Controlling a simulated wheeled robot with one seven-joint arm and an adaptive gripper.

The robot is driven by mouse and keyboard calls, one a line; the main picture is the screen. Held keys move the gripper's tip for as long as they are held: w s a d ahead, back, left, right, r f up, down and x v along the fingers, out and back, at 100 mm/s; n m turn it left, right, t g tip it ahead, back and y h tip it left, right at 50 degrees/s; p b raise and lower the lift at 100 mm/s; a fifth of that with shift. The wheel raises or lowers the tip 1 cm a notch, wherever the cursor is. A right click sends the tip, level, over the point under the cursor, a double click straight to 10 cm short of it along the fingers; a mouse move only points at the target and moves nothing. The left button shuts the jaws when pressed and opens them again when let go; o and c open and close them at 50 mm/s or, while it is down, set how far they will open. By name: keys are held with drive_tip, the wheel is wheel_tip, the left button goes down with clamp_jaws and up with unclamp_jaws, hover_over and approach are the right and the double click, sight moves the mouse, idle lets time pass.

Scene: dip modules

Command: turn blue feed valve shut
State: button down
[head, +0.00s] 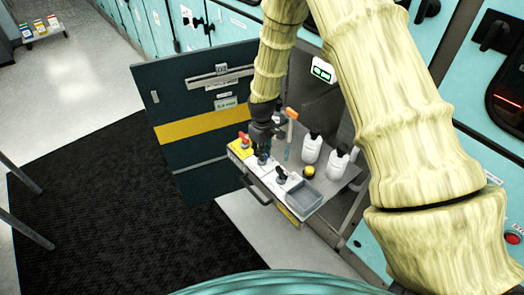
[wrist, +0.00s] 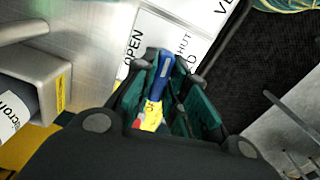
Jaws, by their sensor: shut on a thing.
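The blue feed valve's handle (wrist: 160,78) sits between the teal finger pads of my gripper (wrist: 165,95) in the wrist view. My gripper is shut on it. A yellow and red part (wrist: 150,117) shows just below the handle between the fingers. In the head view my gripper (head: 262,148) reaches down to the front left of a pulled-out shelf (head: 340,184). The valve's body is mostly hidden by the gripper there.
A red-handled valve (head: 244,140) stands to the left and a black-handled valve (head: 281,176) to the right. White bottles (head: 312,149), an orange-topped item (head: 291,113) and a grey bin (head: 304,195) crowd the shelf. An open dark door (head: 200,110) stands to the left.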

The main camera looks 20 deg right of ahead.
drive_tip(key=shift+m, duration=0.6)
drive_tip(key=shift+w, duration=0.1)
drive_tip(key=c, duration=1.4)
unclamp_jaws()
drive_tip(key=shift+c, duration=0.2)
drive_tip(key=shift+r, duration=0.1)
wheel_tip(320, 180, up, 12)
